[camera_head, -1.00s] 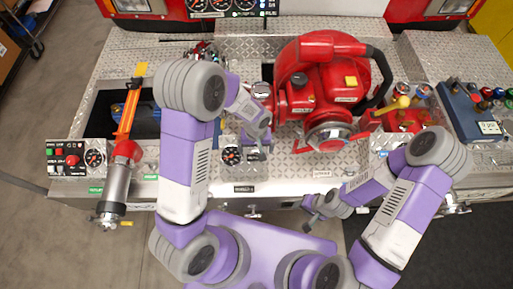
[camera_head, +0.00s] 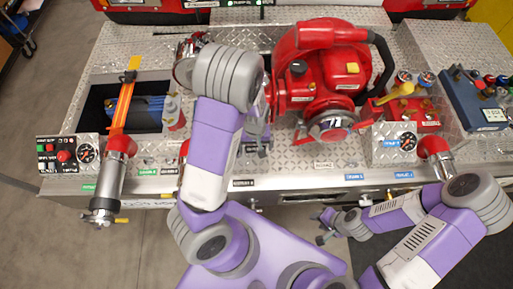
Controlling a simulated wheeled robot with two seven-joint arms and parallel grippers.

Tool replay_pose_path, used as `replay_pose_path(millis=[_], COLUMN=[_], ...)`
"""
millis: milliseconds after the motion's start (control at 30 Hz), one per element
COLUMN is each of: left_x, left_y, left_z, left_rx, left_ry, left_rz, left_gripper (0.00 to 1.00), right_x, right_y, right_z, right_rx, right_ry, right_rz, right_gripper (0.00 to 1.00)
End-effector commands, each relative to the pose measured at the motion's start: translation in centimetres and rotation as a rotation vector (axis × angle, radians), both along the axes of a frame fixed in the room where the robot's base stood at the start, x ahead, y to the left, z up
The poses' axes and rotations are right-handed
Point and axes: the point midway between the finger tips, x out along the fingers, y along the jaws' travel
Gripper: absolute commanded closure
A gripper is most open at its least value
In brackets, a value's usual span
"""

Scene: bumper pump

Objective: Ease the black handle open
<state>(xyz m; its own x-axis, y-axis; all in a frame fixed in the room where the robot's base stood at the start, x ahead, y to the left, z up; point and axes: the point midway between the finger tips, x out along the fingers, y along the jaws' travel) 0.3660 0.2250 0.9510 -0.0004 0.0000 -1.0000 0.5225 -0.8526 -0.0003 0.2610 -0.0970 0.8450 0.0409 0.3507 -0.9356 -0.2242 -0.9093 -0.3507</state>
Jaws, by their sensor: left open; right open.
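My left gripper (camera_head: 262,148) is partly hidden behind my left arm, over the diamond-plate deck just left of the red pump (camera_head: 322,75). It is open, and I see nothing held in it. My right gripper (camera_head: 322,226) is open and empty, low in front of the bumper's front face. A thick black curved handle or hose (camera_head: 384,62) runs along the right side of the red pump. A small dark handle-like part (camera_head: 253,204) shows on the front face below the deck edge. I cannot tell which one is the black handle. Neither gripper visibly touches either.
An open recess (camera_head: 95,108) with an orange strap (camera_head: 124,100) lies at the left. A red valve panel (camera_head: 408,110) and a blue control box (camera_head: 474,100) stand at the right. A silver pipe (camera_head: 110,190) juts out front left. The floor at the lower left is clear.

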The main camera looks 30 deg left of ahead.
Motion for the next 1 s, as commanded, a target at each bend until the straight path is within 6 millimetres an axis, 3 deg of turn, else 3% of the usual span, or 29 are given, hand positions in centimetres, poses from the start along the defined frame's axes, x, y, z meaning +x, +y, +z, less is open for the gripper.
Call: replay_pose_path(millis=[167, 467, 867, 1000], left_x=[0.03, 0.05, 0.04, 0.0], left_y=[0.01, -0.03, -0.03, -0.08], left_z=[-1.53, -1.65, -1.63, -1.44], left_rx=[0.0, 0.0, 0.0, 0.0], left_ry=[0.0, -0.001, -0.001, -0.001], left_rz=[0.001, 0.0, 0.0, 0.0], left_gripper=[0.0, 0.02, 0.63, 0.65], right_x=[0.0, 0.0, 0.0, 0.0], right_y=[-0.02, -0.03, -0.03, -0.02], right_z=[-0.35, -0.33, -0.33, -0.15], right_rx=[0.0, 0.0, 0.0, 0.0], right_ry=[0.0, 0.0, 0.0, 0.0], right_rz=[0.0, -0.001, -0.001, -0.001], right_gripper=[0.57, 0.57, 0.57, 0.57])
